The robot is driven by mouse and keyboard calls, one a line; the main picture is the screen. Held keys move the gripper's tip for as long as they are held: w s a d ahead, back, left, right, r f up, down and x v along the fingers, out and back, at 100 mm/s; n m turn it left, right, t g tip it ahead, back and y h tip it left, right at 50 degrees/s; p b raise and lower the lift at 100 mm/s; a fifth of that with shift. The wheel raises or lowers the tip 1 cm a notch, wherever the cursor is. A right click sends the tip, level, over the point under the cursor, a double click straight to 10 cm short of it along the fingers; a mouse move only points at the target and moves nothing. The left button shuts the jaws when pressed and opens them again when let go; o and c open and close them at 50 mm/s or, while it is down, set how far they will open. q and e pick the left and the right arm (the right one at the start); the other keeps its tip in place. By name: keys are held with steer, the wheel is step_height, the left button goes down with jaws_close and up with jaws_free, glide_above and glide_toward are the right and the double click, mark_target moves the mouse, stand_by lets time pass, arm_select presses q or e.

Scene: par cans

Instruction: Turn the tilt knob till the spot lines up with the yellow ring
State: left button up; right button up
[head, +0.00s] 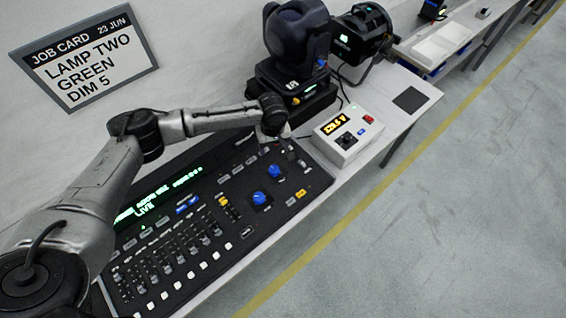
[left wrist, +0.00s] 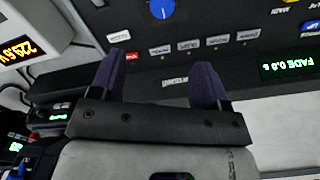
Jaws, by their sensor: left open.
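The black lighting console (head: 215,225) carries two blue knobs, a nearer one (head: 260,198) and a farther one (head: 274,171). I cannot read which is the tilt knob. My left gripper (head: 291,150) is above the console's far right corner, beyond the blue knobs, touching neither. In the left wrist view its two purple-padded fingers (left wrist: 158,88) are apart with nothing between them. One blue knob (left wrist: 162,9) shows there at the top edge, beyond the fingertips. I see neither a light spot nor a yellow ring. My right gripper is out of view.
A white box (head: 348,135) with orange digits stands beside the console. A black moving-head lamp (head: 297,42) and a second black lamp (head: 362,36) stand behind. A job card (head: 84,58) on the wall reads "LAMP TWO GREEN DIM 5". Console faders (head: 170,262) lie nearer.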

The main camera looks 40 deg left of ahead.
mark_target(274, 169)
arm_select(q)
steer(key=f+n, duration=0.1)
steer(key=f, duration=0.3)
steer(key=f+n+b, duration=0.1)
steer(key=f+n, duration=0.1)
steer(key=f, duration=0.3)
steer(key=f+n, duration=0.1)
steer(key=f, duration=0.4)
steer(key=shift+s+d+n+b, duration=0.1)
steer(key=shift+s+n+b, duration=0.25)
steer(key=shift+n, duration=0.05)
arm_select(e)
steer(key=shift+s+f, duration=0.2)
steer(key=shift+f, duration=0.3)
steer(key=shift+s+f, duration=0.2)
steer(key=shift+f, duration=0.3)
